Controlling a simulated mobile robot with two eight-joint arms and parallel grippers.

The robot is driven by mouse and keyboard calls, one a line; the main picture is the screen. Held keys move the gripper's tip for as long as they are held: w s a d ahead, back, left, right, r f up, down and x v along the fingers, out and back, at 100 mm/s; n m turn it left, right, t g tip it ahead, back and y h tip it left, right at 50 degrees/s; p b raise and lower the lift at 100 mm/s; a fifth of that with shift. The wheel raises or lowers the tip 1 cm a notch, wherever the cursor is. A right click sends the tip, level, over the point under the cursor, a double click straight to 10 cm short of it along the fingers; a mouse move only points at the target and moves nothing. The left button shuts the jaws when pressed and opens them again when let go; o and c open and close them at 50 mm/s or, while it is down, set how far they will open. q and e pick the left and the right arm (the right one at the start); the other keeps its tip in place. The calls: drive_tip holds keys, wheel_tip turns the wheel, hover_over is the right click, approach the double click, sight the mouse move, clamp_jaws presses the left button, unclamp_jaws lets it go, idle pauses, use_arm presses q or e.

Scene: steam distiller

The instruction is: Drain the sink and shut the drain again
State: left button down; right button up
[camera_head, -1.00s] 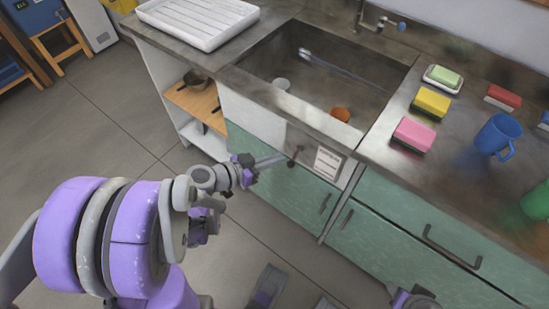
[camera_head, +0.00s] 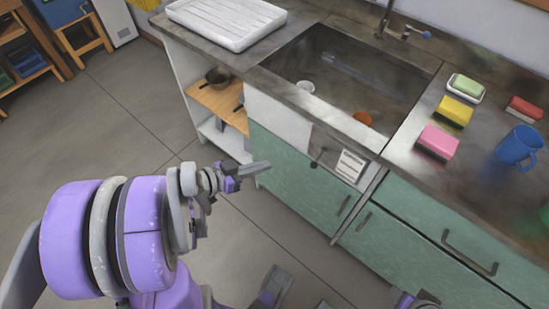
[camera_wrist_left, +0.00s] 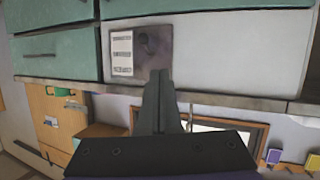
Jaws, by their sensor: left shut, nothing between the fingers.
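The steel sink (camera_head: 395,82) is set in the counter. A white cup-like item (camera_head: 305,87) and an orange item (camera_head: 362,118) are in it; I cannot tell whether water stands there. A small dark knob (camera_head: 313,164) is on the front panel below the sink, beside a printed label (camera_head: 350,165). The label shows in the left wrist view (camera_wrist_left: 121,53) too, with a dark blurred shape beside it. My left gripper (camera_head: 268,165) is shut and empty, in front of the cabinet, left of the knob and apart from it. Its fingers also show in the left wrist view (camera_wrist_left: 160,75).
A white ribbed tray (camera_head: 228,22) lies on the counter left of the sink. Pink (camera_head: 438,142), yellow (camera_head: 454,110) and green sponges and a blue mug (camera_head: 517,147) are on the right. A pan (camera_head: 217,75) sits on the open shelf.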

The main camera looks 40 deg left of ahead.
use_arm(q)
drive_tip(key=shift+v, duration=0.8)
drive_tip(key=shift+f, duration=0.25)
drive_tip(key=s+d+f+n+g+y, duration=0.2)
drive_tip(key=s+d+g, duration=0.1)
drive_tip(key=d+g, duration=0.15)
drive_tip(key=s+d+f+n+g+y, duration=0.1)
drive_tip(key=s+d+f+g+y, duration=0.1)
drive_tip(key=s+d+g, duration=0.3)
drive_tip(key=w+r+t+p, duration=0.1)
drive_tip(key=w+r+p, duration=0.1)
drive_tip(key=r+p, duration=0.4)
drive_tip(key=w+d+r+t+y+p, duration=0.1)
drive_tip(key=w+r+p, duration=0.1)
drive_tip(key=r+p, duration=0.5)
wheel_tip(320, 180, up, 3)
drive_tip(key=shift+d+r+y, duration=0.15)
drive_tip(key=shift+r+y, duration=0.05)
drive_tip(key=shift+y, duration=0.1)
use_arm(e)
wheel_tip(320, 180, up, 15)
drive_tip(key=w, duration=0.2)
drive_tip(key=shift+f+t, duration=0.15)
drive_tip(key=shift+t, duration=0.15)
